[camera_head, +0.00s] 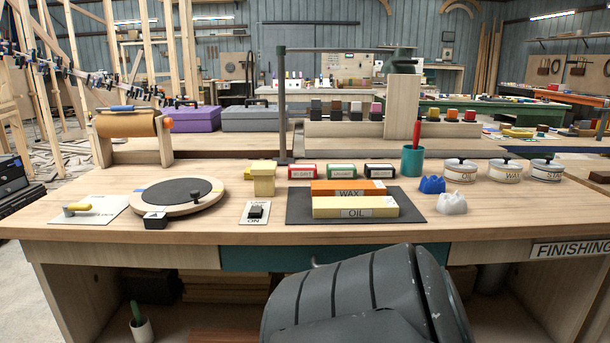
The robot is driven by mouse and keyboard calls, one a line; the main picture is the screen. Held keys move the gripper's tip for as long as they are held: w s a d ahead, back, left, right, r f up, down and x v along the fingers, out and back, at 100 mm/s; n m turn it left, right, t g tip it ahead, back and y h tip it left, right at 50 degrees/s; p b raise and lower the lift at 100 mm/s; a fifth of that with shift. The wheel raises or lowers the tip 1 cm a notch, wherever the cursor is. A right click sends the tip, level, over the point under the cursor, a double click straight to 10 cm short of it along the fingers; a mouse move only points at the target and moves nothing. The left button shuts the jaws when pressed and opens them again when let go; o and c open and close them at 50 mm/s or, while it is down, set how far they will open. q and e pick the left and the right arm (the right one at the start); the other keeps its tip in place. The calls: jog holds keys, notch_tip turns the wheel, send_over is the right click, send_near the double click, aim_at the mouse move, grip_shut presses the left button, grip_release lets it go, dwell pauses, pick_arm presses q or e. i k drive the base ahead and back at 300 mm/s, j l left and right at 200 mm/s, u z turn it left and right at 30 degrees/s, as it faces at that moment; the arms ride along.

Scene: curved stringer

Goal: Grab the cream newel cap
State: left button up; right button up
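The cream newel cap (263,178) appears to be the small pale-yellow piece with a wide square top and narrower lower part. It stands upright on the wooden workbench (200,226), left of the middle, behind the white ON switch plate (255,212). Nothing covers it from the front. Neither of my grippers shows in the head view, so their state and distance from the cap cannot be seen.
Right of the cap are a dark mat (296,207) with OIL and WAX blocks, and several small labelled boxes behind. A round turntable (178,197) stands left. A dark post (282,110) rises close behind the cap. A dark ribbed shape fills the lower middle.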

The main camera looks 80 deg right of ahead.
aim_at(263, 173)
jog(key=z, duration=2.25)
